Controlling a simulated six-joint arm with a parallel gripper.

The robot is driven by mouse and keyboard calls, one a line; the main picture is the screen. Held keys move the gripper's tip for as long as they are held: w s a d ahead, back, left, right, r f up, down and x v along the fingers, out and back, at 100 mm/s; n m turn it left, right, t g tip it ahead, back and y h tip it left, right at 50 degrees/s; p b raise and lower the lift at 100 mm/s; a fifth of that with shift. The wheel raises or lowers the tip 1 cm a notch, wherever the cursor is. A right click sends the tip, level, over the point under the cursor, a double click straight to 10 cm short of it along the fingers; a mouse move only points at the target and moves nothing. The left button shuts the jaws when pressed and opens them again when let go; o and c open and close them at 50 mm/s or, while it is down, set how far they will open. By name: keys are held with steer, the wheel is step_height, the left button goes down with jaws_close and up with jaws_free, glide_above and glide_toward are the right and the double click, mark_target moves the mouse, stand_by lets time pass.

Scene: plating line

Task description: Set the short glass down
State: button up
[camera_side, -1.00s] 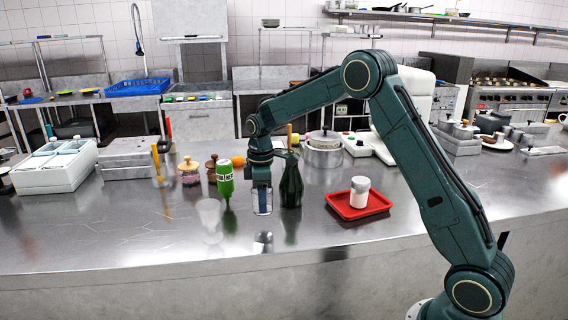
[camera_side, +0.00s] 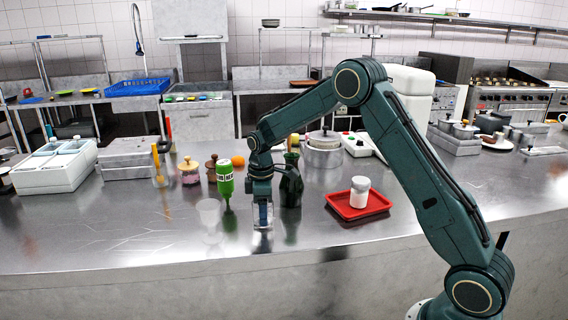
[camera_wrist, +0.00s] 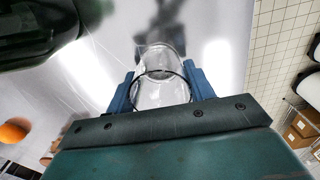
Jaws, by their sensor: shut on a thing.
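My gripper (camera_side: 263,213) points straight down over the steel counter (camera_side: 130,225) with its blue fingers shut on the short glass (camera_side: 263,224). The short glass is clear and upright. Its base is at or very close to the counter top; I cannot tell if it touches. In the wrist view the short glass (camera_wrist: 162,92) sits between the two blue fingers of my gripper (camera_wrist: 162,88).
A red tray (camera_side: 342,211) with a white jar (camera_side: 360,190) is further right. The counter's front strip is clear.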

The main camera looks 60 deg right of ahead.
steer(key=shift+f, duration=0.2)
steer(key=o, duration=1.1)
steer(key=shift+c, duration=0.2)
steer(key=shift+r, duration=0.1)
step_height(320, 180, up, 14)
steer(key=shift+f, duration=0.2)
